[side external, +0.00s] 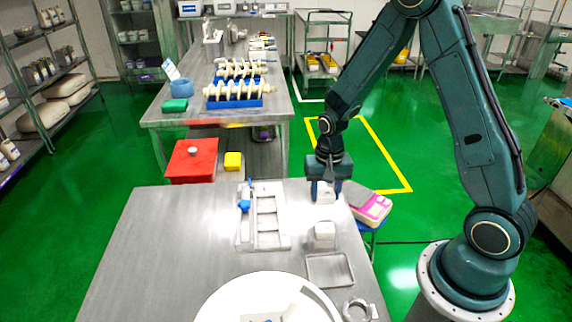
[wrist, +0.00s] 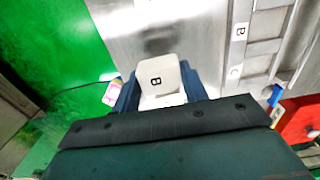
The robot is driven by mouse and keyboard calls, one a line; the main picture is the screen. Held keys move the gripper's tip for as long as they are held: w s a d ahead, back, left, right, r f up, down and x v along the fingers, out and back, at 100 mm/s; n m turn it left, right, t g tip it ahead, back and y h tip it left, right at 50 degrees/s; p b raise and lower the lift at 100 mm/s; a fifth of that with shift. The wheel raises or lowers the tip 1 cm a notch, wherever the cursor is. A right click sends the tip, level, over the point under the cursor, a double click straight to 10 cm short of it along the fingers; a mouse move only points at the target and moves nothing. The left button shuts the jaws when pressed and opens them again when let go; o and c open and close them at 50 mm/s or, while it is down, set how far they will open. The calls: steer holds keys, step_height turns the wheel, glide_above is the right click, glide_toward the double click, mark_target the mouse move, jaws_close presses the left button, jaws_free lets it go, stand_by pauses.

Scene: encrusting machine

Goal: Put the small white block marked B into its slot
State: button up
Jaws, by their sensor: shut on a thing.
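The small white block marked B (wrist: 157,76) is between the two blue fingers of my gripper (wrist: 160,90) in the wrist view, with its letter facing the camera. In the side view my gripper (side external: 325,186) points down and is shut on this block (side external: 324,197) near the table's far right corner. I cannot tell whether the block touches the table. The slotted holder (side external: 284,240) lies flat to the left of my gripper, with a row of recesses.
Another white block (side external: 322,236) stands right of the holder, with a shallow metal tray (side external: 330,270) in front of it. A blue-knobbed part (side external: 244,206) is at the holder's left edge. A pink-and-grey device (side external: 370,207) sits beyond the table's right edge.

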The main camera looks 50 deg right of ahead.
mark_target(324, 203)
steer(key=shift+f, duration=0.25)
steer(key=shift+f, duration=0.1)
steer(key=shift+f, duration=1.8)
steer(key=shift+f, duration=0.15)
steer(key=o, duration=1)
step_height(324, 203, up, 12)
steer(key=shift+r, duration=0.2)
